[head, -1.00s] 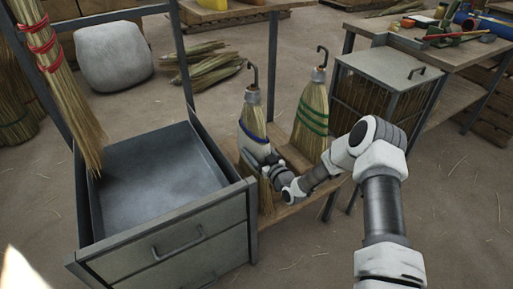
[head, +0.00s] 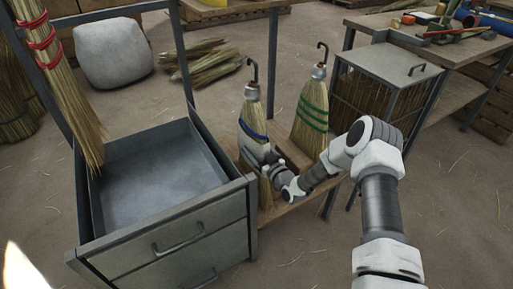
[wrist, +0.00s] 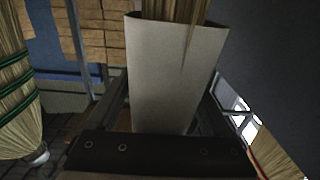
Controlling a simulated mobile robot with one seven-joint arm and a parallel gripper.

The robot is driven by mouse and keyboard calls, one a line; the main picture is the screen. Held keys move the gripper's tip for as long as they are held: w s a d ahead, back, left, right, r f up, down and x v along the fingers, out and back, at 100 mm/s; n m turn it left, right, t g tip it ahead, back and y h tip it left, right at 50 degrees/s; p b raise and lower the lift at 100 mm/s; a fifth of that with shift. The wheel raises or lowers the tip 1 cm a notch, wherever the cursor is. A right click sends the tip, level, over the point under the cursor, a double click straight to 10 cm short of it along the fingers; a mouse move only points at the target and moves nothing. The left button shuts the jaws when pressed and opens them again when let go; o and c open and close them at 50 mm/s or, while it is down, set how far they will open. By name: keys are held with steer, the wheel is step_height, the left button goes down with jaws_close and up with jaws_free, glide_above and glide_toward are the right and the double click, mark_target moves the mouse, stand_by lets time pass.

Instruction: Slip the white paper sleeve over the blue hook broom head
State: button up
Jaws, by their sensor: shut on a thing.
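The blue-banded broom head (head: 252,111) hangs upright from a dark hook, bristles down. The white paper sleeve (head: 252,147) is at its bristles, just below the blue band, with straw showing below it. In the wrist view the sleeve (wrist: 175,80) fills the middle, and bristles (wrist: 172,10) show past its far edge. A few straws lie across the sleeve's outer face. My gripper (head: 268,164) is at the sleeve's right side, shut on it. The fingertips are hidden in the head view. Whether the sleeve encloses every straw at the back is hidden.
A green-banded broom (head: 310,112) hangs close on the right; it also shows in the wrist view (wrist: 15,90). An open empty drawer (head: 155,170) stands close on the left. A wire-sided bin (head: 375,95) stands beyond my arm. A wooden shelf (head: 290,205) lies below the brooms.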

steer(key=shift+f, duration=0.2)
steer(key=o, duration=1.1)
steer(key=shift+s, duration=0.1)
